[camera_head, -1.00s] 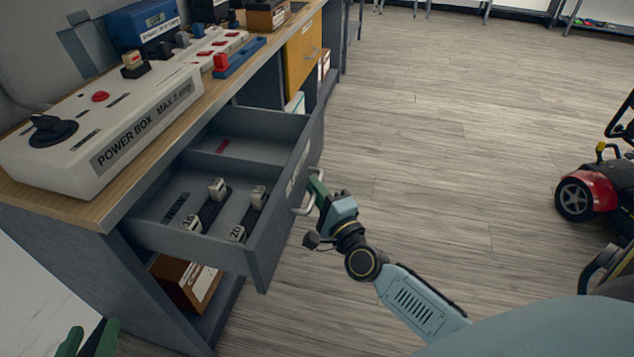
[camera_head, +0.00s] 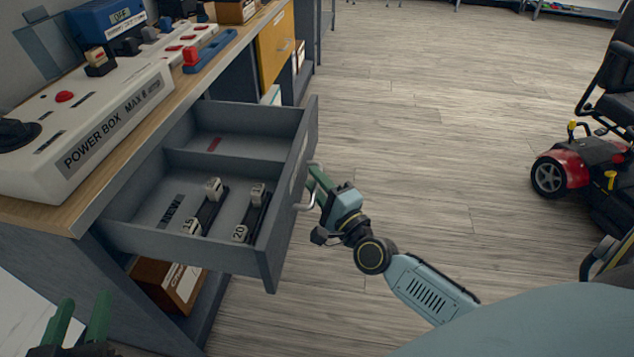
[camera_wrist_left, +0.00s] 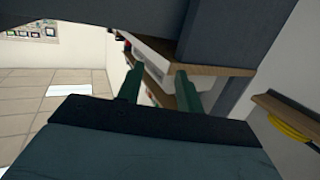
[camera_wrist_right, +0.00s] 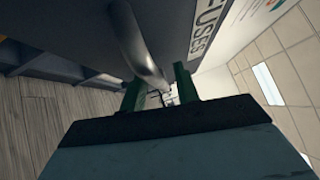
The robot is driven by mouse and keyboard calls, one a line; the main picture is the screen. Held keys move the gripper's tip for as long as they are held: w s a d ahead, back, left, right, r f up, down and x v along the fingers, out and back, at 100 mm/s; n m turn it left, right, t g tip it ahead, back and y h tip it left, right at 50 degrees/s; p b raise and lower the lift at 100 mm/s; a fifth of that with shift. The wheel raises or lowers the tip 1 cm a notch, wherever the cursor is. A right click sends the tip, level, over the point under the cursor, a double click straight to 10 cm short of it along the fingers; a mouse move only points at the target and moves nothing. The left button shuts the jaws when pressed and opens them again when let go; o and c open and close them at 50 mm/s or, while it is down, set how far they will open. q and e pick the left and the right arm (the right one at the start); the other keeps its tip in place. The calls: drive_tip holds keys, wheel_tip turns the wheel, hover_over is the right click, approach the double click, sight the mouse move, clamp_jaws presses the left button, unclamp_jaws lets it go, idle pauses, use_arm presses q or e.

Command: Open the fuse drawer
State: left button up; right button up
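The grey fuse drawer (camera_head: 190,253) stands well out from under the wooden bench top. Its front bears a label reading "FUSES" (camera_wrist_right: 205,28) in the right wrist view. Fuses (camera_head: 202,213) lie in its near compartment beside a "NEW" label. My right gripper (camera_head: 314,182) is at the drawer's metal handle (camera_head: 311,204), its fingers on either side of the bar; the handle also runs between them in the right wrist view (camera_wrist_right: 138,45). My left gripper (camera_head: 78,325) is at the bottom left, fingers apart and empty, below the bench top.
A white power box (camera_head: 85,125) with a red button stands on the bench. A cardboard box (camera_head: 168,284) sits on the shelf below the drawer. A red scooter (camera_head: 565,170) stands at the right; the wood floor between is clear.

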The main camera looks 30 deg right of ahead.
drive_tip(key=shift+s, duration=0.1)
